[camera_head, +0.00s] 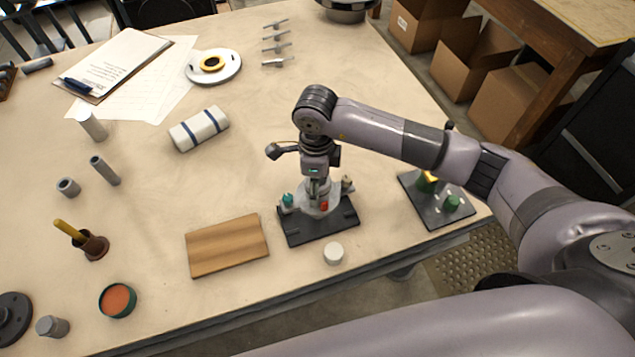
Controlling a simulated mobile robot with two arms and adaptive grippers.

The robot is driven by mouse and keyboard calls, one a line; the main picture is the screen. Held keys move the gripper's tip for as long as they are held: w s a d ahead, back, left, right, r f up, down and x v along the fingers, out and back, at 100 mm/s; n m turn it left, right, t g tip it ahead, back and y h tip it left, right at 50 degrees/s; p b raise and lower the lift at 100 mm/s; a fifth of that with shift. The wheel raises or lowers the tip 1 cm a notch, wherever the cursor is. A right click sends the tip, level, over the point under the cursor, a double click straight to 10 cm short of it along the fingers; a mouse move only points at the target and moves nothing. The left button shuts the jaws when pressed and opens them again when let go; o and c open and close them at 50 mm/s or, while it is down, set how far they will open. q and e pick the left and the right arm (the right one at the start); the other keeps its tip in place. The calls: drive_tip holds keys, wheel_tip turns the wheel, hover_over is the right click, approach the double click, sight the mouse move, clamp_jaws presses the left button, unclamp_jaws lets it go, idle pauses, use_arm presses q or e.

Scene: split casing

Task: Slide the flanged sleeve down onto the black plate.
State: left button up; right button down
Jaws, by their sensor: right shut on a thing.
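The black plate (318,228) lies near the front edge of the table. My right gripper (319,188) points straight down over it, shut on the flanged sleeve (313,209), a pale grey-white piece mostly hidden by the fingers. The sleeve is low over the middle of the plate; I cannot tell whether it touches it. My left gripper is not in view.
A dark board with green parts (452,203) lies to the right, under my right forearm. A wooden board (227,246) is close on the left, and a white round piece (333,253) stands in front. The table's middle behind is clear.

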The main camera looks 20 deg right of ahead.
drive_tip(key=shift+f+b, duration=0.3)
drive_tip(key=shift+b, duration=0.2)
idle(1.0)
drive_tip(key=shift+f+b, duration=3.1)
drive_tip(key=shift+f, duration=0.05)
idle(1.1)
drive_tip(key=c, duration=0.9)
unclamp_jaws()
drive_tip(key=o, duration=0.4)
drive_tip(key=shift+o, duration=0.3)
drive_tip(key=shift+s+f, duration=0.1)
drive_tip(key=shift+r+p, duration=1.4)
drive_tip(key=shift+r, duration=1.15)
